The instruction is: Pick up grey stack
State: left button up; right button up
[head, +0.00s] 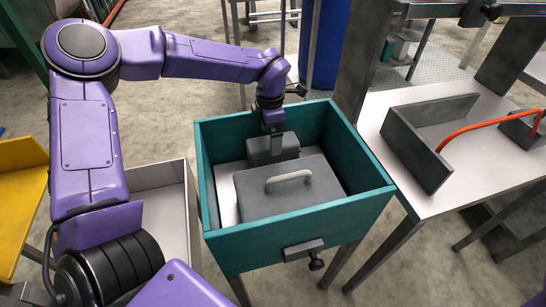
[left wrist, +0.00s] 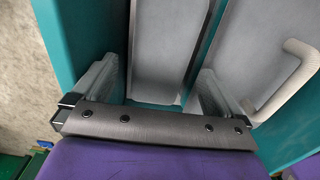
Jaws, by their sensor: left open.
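A teal open box (head: 295,234) holds a wide grey block (head: 300,205) with a pale curved handle (head: 289,181). My left gripper (head: 272,155) points down inside the box, just behind this block. In the left wrist view, my left gripper (left wrist: 158,92) is open. A narrower grey block (left wrist: 172,35) lies in line with the gap between its fingers; I cannot tell whether they touch it. The handled block (left wrist: 262,60) is beside it, to the right, with its handle (left wrist: 290,80). Which block is the grey stack is unclear. My right gripper is not in view.
The teal box's walls surround the gripper closely. A pale open bin (head: 174,178) stands left of it, and a yellow tray (head: 20,190) farther left. At right, a table (head: 425,205) carries a dark grey open tray (head: 415,150) and a red curved handle (head: 485,125).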

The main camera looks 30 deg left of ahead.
pick_arm(q)
jog(key=f, duration=0.5)
jog(key=shift+w+d+f, duration=0.25)
jog(key=shift+w+f, duration=0.05)
jog(key=shift+r, duration=0.1)
jog(key=c, duration=1.2)
